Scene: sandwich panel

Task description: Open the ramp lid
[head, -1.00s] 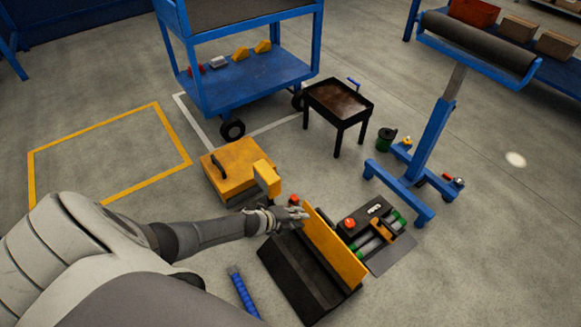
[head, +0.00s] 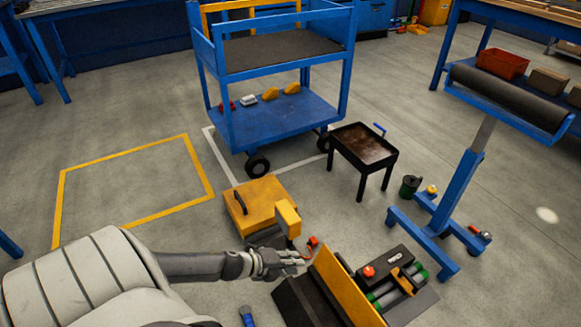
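The yellow panel (head: 343,287), which looks like the ramp lid, stands tilted up along the middle of a low black machine on the floor. A dark sloped plate (head: 303,303) lies on its left side. On its right are a red button (head: 369,271) and green-ended rollers (head: 384,292). My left gripper (head: 300,262) is just left of the panel's far end, above the dark plate's far edge. Nothing clear is held in it; its finger gap is too small to read. A small red part (head: 312,242) sits just beyond the fingertips. My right gripper is not in view.
A yellow box with a black handle (head: 257,205) and a yellow post (head: 287,219) stand close beyond my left gripper. A blue cart (head: 280,115), black tray table (head: 364,146) and blue roller stand (head: 455,195) are farther off. A blue-handled item (head: 247,317) lies at the bottom.

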